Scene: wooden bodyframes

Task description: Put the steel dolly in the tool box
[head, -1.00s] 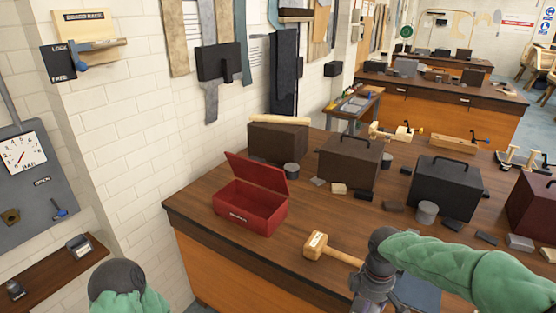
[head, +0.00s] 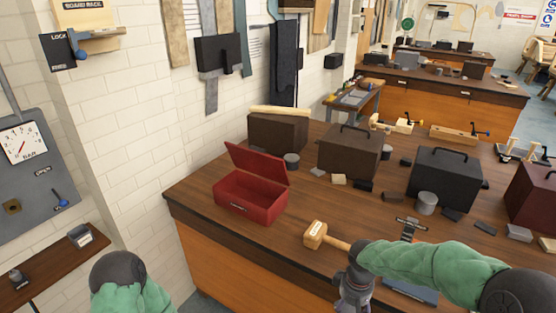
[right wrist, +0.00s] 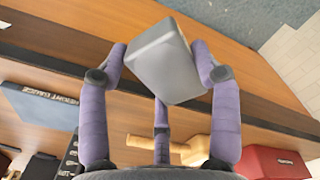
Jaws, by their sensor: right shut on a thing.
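The steel dolly, a grey metal block (right wrist: 165,62), is clamped between the purple fingers of my right gripper (right wrist: 162,55) in the right wrist view. In the head view the right wrist is low, in front of the bench and right of the tool box; the dolly cannot be made out there. The red tool box (head: 248,197) stands on the bench with its lid raised, and the visible part of its inside looks empty. It also shows at the lower right of the right wrist view (right wrist: 268,163). Only a green-sleeved part of my left arm shows; its gripper is out of frame.
A wooden mallet (head: 316,235) lies between the tool box and my right wrist. A blue height gauge (head: 412,291) lies near the bench front edge. Dark cases (head: 348,153) and a grey can (head: 426,203) stand behind.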

